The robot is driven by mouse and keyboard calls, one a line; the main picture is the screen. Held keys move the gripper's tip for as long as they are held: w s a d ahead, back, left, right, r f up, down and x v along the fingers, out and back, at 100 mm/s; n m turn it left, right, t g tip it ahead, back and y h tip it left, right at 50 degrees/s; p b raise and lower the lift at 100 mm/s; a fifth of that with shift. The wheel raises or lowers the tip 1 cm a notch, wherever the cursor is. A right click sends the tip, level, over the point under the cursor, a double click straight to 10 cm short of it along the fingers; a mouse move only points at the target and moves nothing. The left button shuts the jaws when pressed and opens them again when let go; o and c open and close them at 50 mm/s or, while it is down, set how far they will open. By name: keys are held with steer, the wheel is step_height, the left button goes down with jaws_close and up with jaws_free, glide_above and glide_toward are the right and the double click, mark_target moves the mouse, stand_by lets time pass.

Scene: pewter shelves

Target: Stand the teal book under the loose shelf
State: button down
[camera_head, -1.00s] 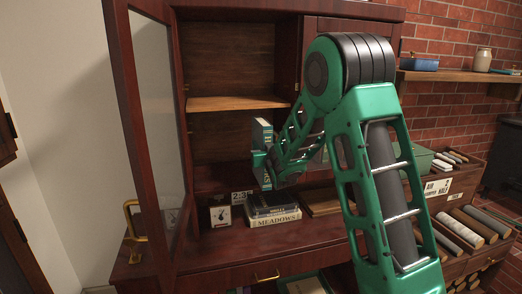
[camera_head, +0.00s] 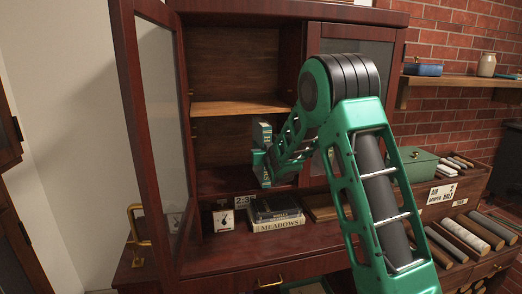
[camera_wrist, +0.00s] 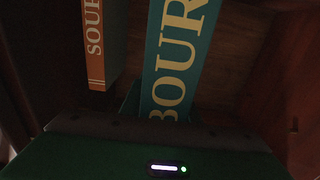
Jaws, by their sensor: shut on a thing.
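The teal book (camera_head: 262,134) stands roughly upright in my gripper (camera_head: 262,165), in front of the cabinet's open bay. In the wrist view the teal book (camera_wrist: 183,50) rises from between the jaws, large pale letters on its spine. My gripper is shut on it; the fingertips are mostly hidden. The loose shelf (camera_head: 238,107) is a light wooden board across the bay; the book is below its level, near its right end. A darker book with an orange end (camera_wrist: 96,45) is beside the teal book in the wrist view, apart from it.
The open glass door (camera_head: 158,120) stands left of the bay. On the counter are a small white dial (camera_head: 223,218) and stacked books (camera_head: 277,224). A green box (camera_head: 413,160) and rolls lie to the right. The bay left of the book looks clear.

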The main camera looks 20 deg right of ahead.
steer(key=shift+w+d+f, duration=0.1)
steer(key=shift+w+f, duration=0.1)
steer(key=shift+w, duration=0.3)
steer(key=shift+w+f, duration=0.15)
steer(key=shift+w, duration=0.35)
steer(key=c, duration=1.3)
jaws_free()
steer(key=shift+f, duration=0.15)
steer(key=shift+s, duration=0.15)
steer(key=s, duration=0.3)
steer(key=s+a, duration=0.1)
steer(key=s, duration=0.6)
steer(key=shift+s+a, duration=0.2)
